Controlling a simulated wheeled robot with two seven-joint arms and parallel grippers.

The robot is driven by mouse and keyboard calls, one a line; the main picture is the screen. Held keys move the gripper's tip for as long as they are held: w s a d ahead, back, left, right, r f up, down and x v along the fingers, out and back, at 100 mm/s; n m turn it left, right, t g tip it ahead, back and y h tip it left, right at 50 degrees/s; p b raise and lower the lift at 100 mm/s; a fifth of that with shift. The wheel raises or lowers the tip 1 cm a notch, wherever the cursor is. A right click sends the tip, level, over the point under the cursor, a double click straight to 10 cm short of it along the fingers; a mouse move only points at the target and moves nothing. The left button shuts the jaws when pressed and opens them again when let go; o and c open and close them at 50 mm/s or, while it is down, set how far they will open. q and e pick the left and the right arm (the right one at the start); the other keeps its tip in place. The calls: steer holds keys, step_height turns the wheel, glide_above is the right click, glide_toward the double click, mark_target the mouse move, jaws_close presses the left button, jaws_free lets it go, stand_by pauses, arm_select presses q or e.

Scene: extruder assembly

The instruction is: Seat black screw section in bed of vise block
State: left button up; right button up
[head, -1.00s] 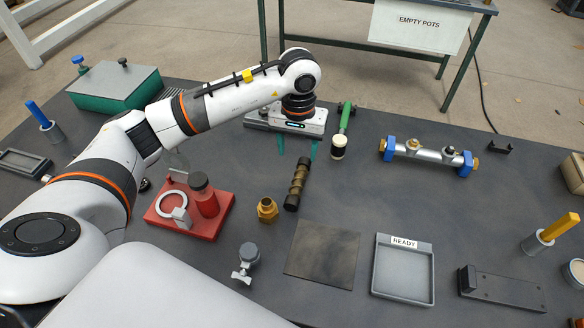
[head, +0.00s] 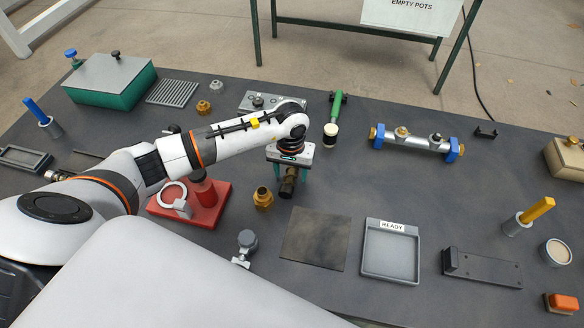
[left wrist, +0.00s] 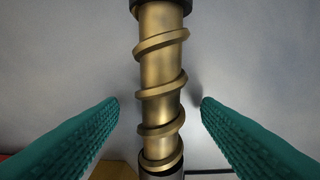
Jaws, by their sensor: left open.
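The screw section (head: 288,186) lies on the table left of the dark mat. It has a brass-coloured spiral and black ends, and its far end is hidden under my left gripper (head: 289,173). In the left wrist view, the screw section (left wrist: 160,70) runs upright between the two teal fingers. The fingers are open, with a gap on each side of it. A dark block with a raised end (head: 482,267) at the right front may be the vise block; I cannot tell for sure. My right gripper is not in view.
A brass fitting (head: 263,199) stands close left of the screw section, beside a red stand (head: 212,212). A dark mat (head: 315,238) and a READY tray (head: 391,272) lie to the right. A green-handled mallet (head: 335,108) lies behind.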

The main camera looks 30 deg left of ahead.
arm_select(q)
jaws_close()
stand_by(0.3)
